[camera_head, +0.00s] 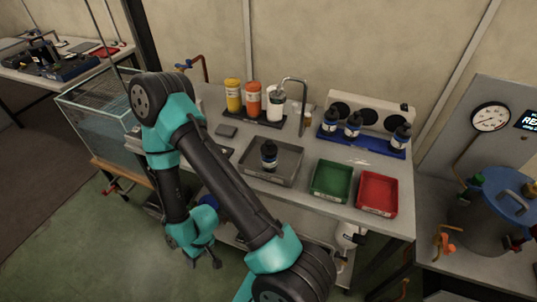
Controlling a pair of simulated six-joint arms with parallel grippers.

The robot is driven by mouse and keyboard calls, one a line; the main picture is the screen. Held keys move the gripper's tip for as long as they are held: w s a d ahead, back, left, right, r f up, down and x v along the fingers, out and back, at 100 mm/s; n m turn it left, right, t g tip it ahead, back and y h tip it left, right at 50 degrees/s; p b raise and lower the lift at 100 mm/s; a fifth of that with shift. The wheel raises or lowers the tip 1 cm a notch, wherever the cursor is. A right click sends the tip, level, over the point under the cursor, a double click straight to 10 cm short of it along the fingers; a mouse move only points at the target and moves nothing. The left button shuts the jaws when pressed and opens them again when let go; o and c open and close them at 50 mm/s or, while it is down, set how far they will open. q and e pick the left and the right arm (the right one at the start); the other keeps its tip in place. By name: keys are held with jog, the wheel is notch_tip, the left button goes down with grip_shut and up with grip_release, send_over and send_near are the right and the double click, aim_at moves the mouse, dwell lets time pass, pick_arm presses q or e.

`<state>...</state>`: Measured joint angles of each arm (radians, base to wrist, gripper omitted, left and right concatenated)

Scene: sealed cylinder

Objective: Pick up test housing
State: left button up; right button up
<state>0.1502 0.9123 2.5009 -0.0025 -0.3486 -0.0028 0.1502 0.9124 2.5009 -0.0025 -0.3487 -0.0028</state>
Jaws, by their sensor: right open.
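A small dark cylindrical housing with a pale label band (269,157) stands upright in the grey tray (292,174) on the bench; it looks like the test housing. Similar dark housings (352,125) stand on a blue rack at the back right. My right gripper (206,260) hangs low at the front left of the bench, below the bench top, and points down. It is open, with nothing seen between its fingers. It is well apart from the housing in the tray. My left gripper is not in view.
Green (331,181) and red (377,193) trays sit right of the grey tray. Yellow, orange and white bottles (253,101) and a tap (303,95) stand behind. A glass tank (92,112) is at left, a pressure vessel (487,222) at right. My right arm hides part of the bench front.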

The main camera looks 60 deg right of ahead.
dwell(0.3)
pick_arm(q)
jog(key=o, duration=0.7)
